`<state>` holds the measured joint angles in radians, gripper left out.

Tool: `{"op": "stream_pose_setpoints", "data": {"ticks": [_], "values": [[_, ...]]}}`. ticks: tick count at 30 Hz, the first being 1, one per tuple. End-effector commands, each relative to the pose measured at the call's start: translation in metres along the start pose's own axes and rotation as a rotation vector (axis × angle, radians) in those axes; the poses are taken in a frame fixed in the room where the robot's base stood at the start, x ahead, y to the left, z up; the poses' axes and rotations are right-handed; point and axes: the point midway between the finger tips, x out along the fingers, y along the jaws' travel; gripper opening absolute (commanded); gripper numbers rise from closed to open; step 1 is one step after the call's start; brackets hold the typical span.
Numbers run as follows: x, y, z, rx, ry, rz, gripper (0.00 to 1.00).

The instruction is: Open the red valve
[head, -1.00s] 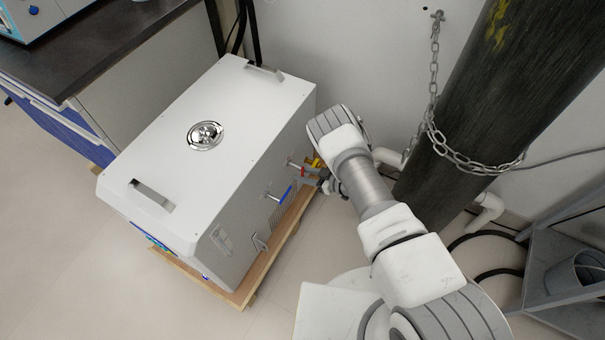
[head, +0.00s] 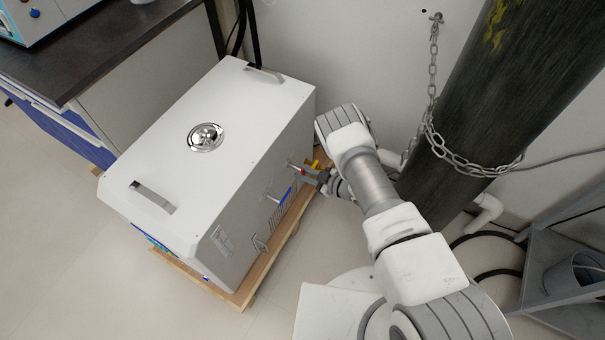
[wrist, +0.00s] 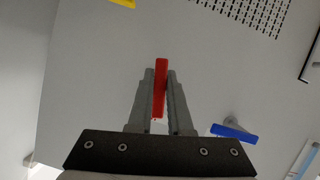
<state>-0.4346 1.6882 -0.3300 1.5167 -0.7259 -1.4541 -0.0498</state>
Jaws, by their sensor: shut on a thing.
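The red valve handle (wrist: 161,85) is a flat red bar, set between the two fingers of my gripper (wrist: 160,82) in the wrist view. The fingers are closed on it from both sides. In the head view my gripper (head: 309,174) is at the side of the white machine (head: 222,250), and only a small bit of red (head: 303,172) shows there. The valve body behind the handle is hidden by the fingers.
A blue valve handle (head: 285,195) is on the same side, and also shows in the wrist view (wrist: 234,133). A yellow handle (head: 316,164) sits just beyond. A dark chained cylinder (head: 470,110) stands behind my arm. Open floor lies in front.

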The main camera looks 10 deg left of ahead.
Motion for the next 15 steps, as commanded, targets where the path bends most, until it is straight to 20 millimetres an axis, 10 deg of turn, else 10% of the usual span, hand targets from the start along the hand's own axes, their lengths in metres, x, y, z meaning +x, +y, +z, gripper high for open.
{"op": "stream_pose_setpoints", "data": {"ticks": [15], "values": [[-0.002,0.015,-0.003,-0.448,-0.001,0.190,0.00]]}}
